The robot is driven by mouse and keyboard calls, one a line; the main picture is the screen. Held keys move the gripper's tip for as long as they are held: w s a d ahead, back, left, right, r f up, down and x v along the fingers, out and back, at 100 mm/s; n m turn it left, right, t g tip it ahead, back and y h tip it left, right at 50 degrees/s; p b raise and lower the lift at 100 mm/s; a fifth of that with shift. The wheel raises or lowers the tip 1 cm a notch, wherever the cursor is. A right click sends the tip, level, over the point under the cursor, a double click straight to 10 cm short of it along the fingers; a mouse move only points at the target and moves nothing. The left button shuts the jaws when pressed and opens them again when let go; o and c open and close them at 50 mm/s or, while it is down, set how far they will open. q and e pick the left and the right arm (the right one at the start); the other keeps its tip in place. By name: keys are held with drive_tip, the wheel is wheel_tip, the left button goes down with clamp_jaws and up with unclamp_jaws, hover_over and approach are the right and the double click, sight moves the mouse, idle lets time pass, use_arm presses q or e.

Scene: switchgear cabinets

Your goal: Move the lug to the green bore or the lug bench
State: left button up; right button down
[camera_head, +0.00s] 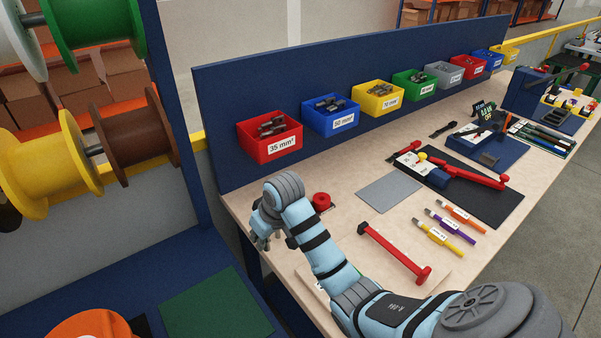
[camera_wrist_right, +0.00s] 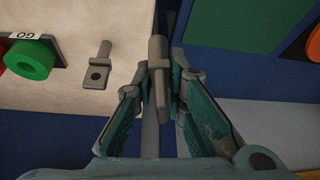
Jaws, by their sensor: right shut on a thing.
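My right gripper (camera_wrist_right: 160,95) is shut on a grey metal lug (camera_wrist_right: 157,70), which stands up between its fingertips in the wrist view. In the head view the right gripper (camera_head: 261,238) is at the near-left corner of the bench, and the lug is too small to make out there. The green bore (camera_wrist_right: 30,60), a green ring beside a "GO" label, is at the left of the wrist view, apart from the held lug. A second grey lug (camera_wrist_right: 98,68) lies on the bench top between them. My left gripper is not in view.
The wooden bench (camera_head: 345,218) carries a red ring (camera_head: 320,201), a red-handled tool (camera_head: 395,250) and a grey mat (camera_head: 389,192). Coloured lug bins, including a red 35 mm² bin (camera_head: 269,138), line the blue back panel. Cable spools (camera_head: 45,165) stand at the left.

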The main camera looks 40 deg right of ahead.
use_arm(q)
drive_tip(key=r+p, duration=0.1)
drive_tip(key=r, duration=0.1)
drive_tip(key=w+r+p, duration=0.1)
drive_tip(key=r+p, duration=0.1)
use_arm(e)
drive_tip(key=shift+m, duration=0.7)
drive_tip(key=w+d+r, duration=0.1)
drive_tip(key=w+d, duration=0.1)
drive_tip(key=d, duration=0.3)
drive_tip(key=w+d+r, duration=0.2)
drive_tip(key=d, duration=0.4)
drive_tip(key=w+d+r, duration=0.1)
drive_tip(key=w+d, duration=0.2)
drive_tip(key=d, duration=0.3)
drive_tip(key=shift+d+r, duration=0.2)
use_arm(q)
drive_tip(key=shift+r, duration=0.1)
use_arm(e)
wheel_tip(320, 180, down, 5)
drive_tip(key=b, duration=0.2)
drive_tip(key=shift+s+f+b, duration=0.1)
drive_tip(key=shift+b, duration=0.2)
drive_tip(key=shift+f, duration=0.1)
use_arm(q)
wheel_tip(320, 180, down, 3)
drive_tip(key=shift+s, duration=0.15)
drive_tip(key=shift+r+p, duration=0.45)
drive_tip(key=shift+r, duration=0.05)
